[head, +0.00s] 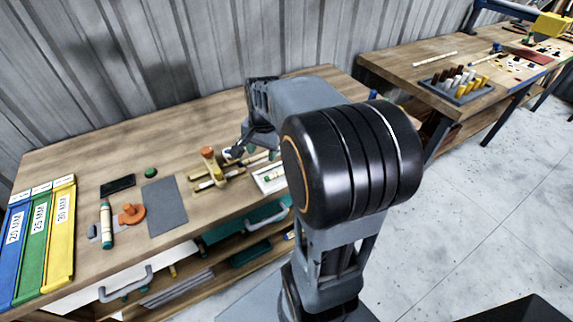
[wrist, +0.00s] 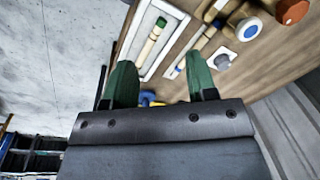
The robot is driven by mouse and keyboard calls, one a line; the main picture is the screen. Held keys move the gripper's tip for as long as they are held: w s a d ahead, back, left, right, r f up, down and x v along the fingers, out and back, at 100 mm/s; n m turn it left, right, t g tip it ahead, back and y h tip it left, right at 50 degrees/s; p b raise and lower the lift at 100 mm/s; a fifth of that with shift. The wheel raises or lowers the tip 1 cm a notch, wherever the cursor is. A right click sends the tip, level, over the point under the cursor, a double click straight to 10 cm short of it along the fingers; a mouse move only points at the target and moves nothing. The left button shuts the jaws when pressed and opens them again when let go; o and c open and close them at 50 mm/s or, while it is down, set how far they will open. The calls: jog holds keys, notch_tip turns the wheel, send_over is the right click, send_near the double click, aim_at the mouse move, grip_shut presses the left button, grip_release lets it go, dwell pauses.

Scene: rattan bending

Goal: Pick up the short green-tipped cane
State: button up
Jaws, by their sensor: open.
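A short pale cane (wrist: 153,42) with green ends lies in a shallow white tray (wrist: 172,10) in the wrist view. The tray also shows in the head view (head: 262,188) at the bench's front edge, partly hidden by my arm. In the wrist view the tray lies beyond the fingertips. In the head view my arm hides part of the gripper.
A wooden fixture with an orange knob (head: 208,153) stands left of the tray. A grey mat (head: 165,206), an orange piece (head: 132,214) and a black slab (head: 118,186) lie farther left. The back of the bench is mostly clear.

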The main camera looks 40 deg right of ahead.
jog(key=w+d+f+m+g+p, duration=0.1)
jog(key=w+d+f+m+p, duration=0.1)
jog(key=d+m, duration=0.7)
jog(key=shift+n+y, duration=0.5)
jog(key=shift+n, duration=0.1)
jog(key=f, duration=0.2)
jog(key=d+f, duration=0.1)
jog(key=f, duration=0.4)
jog(key=shift+w+d+f, duration=0.15)
jog(key=shift+d+f, duration=0.25)
jog(key=shift+a+f+p, duration=0.25)
jog(key=shift+f+p, duration=0.1)
jog(key=shift+f, duration=1.25)
jog(key=shift+a+f+p, duration=0.2)
jog(key=shift+f+p, duration=0.1)
jog(key=shift+f, duration=1.25)
jog(key=shift+c, duration=0.4)
grip_shut()
